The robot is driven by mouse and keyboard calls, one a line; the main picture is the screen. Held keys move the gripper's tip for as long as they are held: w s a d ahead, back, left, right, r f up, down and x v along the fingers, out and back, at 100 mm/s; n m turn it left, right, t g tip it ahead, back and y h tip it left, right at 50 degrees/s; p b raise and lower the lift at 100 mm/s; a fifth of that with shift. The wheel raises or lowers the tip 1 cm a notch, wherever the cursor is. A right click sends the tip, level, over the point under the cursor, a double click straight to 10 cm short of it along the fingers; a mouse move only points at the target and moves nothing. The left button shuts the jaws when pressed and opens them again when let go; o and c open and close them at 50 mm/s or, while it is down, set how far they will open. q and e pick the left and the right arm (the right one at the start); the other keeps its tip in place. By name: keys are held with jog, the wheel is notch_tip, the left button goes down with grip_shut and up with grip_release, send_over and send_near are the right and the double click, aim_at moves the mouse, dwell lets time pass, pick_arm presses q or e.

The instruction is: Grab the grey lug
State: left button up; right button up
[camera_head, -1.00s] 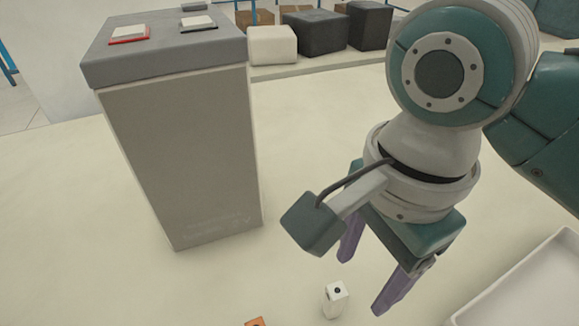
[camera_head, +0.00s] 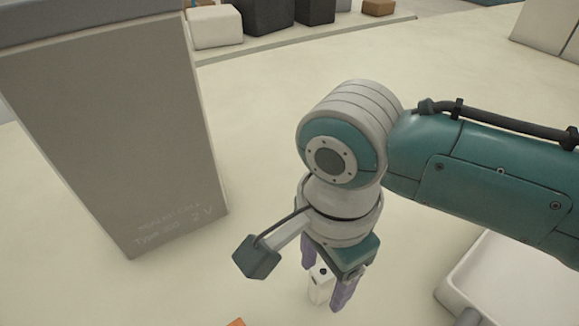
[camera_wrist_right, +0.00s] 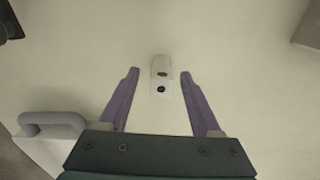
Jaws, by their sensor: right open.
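A small pale grey-white block with a dark round hole (camera_head: 320,290), the only lug-like pale piece in view, stands on the cream surface. It also shows in the right wrist view (camera_wrist_right: 161,68). My right gripper (camera_head: 325,287) points down over it, with its purple fingers apart. In the right wrist view the block lies between the open fingertips (camera_wrist_right: 160,75), with a gap on each side, so neither finger seems to touch it. One finger partly overlaps the block in the head view. My left gripper is not in view.
A big grey battery-like block (camera_head: 120,140) stands at the left. An orange piece (camera_head: 237,322) is cut off at the bottom edge. A white tray (camera_head: 505,285) lies to the right. White and dark boxes (camera_head: 215,27) stand at the back. The middle floor is clear.

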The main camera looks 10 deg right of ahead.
grip_shut()
dwell(0.5)
